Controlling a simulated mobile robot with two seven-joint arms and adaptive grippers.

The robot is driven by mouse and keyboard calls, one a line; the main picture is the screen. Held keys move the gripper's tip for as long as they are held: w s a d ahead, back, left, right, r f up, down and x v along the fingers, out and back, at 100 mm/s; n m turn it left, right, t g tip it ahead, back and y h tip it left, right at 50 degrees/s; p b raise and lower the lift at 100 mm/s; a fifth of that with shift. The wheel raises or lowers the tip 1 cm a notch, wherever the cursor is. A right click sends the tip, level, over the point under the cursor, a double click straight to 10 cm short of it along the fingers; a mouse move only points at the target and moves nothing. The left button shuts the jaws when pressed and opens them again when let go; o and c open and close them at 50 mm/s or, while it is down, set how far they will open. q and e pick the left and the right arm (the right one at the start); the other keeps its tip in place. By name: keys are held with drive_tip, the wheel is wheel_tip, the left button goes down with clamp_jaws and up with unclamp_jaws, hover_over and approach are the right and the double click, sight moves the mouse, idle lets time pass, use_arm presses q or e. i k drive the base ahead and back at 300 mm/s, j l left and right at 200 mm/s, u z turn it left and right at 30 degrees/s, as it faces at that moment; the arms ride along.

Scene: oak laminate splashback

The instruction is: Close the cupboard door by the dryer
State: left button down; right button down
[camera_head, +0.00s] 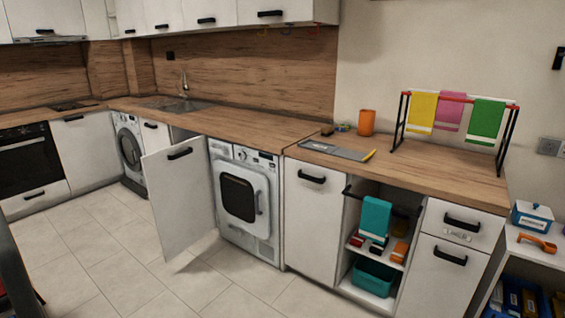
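The white cupboard door (180,200) stands wide open, swung out into the room just left of the dryer (245,205). Its black bar handle (180,153) is near the top of the panel. The door's right edge is beside the dryer and its left edge juts toward me. A dark strip of the cupboard opening shows above the door; the rest of the inside is hidden behind it. The dryer is white with a dark square window, and its door looks shut. Neither of my grippers is in view.
The tiled floor (110,235) before the door is clear. A washing machine (131,150) stands in the left corner beyond it. An open shelf unit (345,285) with a teal towel (375,215) is right of the dryer. The wooden counter (235,130) runs above.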

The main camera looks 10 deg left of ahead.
sight(178, 180)
drive_tip(key=i+j+u, duration=0.1)
drive_tip(key=i+u, duration=0.35)
drive_tip(key=i, duration=0.15)
drive_tip(key=i+u, duration=0.45)
drive_tip(key=i, duration=0.15)
drive_tip(key=i+u, duration=0.5)
drive_tip(key=u, duration=0.15)
drive_tip(key=i+l+u, duration=0.1)
drive_tip(key=u, duration=0.3)
drive_tip(key=i+l+u, duration=0.2)
drive_tip(key=u, duration=0.15)
drive_tip(key=i, duration=0.1)
